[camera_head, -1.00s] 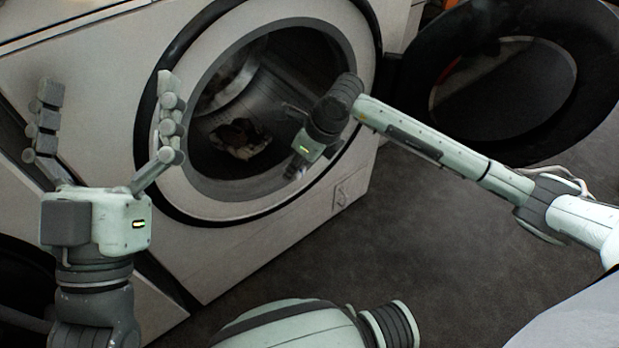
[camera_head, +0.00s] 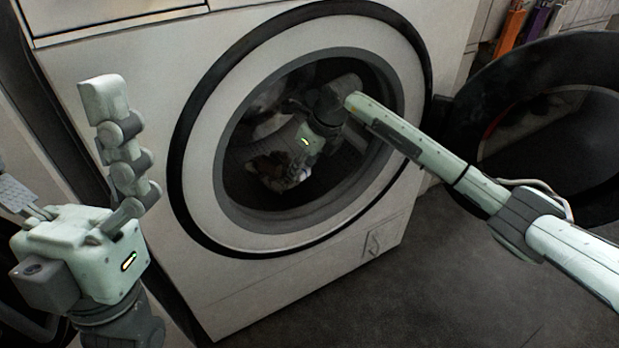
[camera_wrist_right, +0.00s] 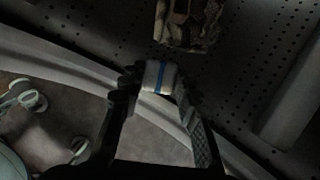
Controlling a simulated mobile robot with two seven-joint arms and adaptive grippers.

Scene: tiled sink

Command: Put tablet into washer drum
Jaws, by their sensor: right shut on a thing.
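The washer drum (camera_head: 330,165) shows through the open round door of the white washer, dark inside. My right gripper (camera_head: 302,145) reaches into this opening; its fingers are hard to make out there. In the right wrist view, my right gripper is shut on a small white tablet with a blue stripe (camera_wrist_right: 158,76). The tablet shows against the perforated drum wall (camera_wrist_right: 105,40), close to the opening's rim; its height above the drum wall is unclear. My left gripper (camera_head: 55,135) is open and empty, left of the opening.
A patterned cloth (camera_head: 277,168) lies inside the drum; it also shows in the right wrist view (camera_wrist_right: 188,24). The washer's door (camera_head: 540,75) hangs open on the right. The opening's pale rim (camera_head: 200,150) surrounds my right arm. Dark floor (camera_head: 400,300) in front is clear.

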